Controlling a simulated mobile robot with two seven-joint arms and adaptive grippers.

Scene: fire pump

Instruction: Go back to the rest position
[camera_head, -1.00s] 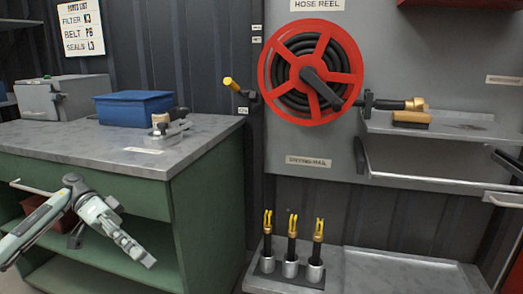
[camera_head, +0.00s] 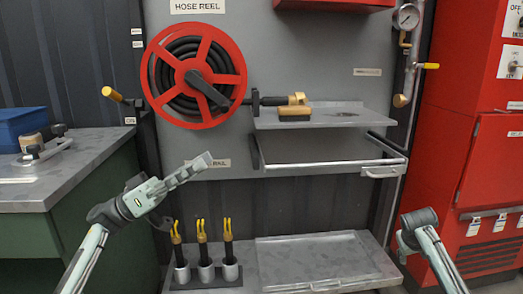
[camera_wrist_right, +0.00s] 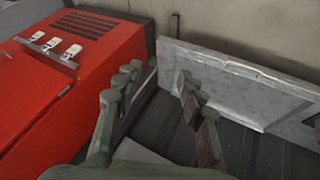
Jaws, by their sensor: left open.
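My left gripper (camera_head: 198,167) is raised in front of the grey panel, below the hose reel (camera_head: 195,73). It is open, seen side-on, with nothing visible in it. My right arm stands at the lower right of the head view, where its gripper cannot be made out. In the right wrist view my right gripper (camera_wrist_right: 160,85) has its two fingers apart, with nothing between them. The fingers point toward the edge of a grey metal bench (camera_wrist_right: 260,95) and the dark floor.
A low bench (camera_head: 320,262) bears several-part nozzle holders with yellow tips (camera_head: 203,245).

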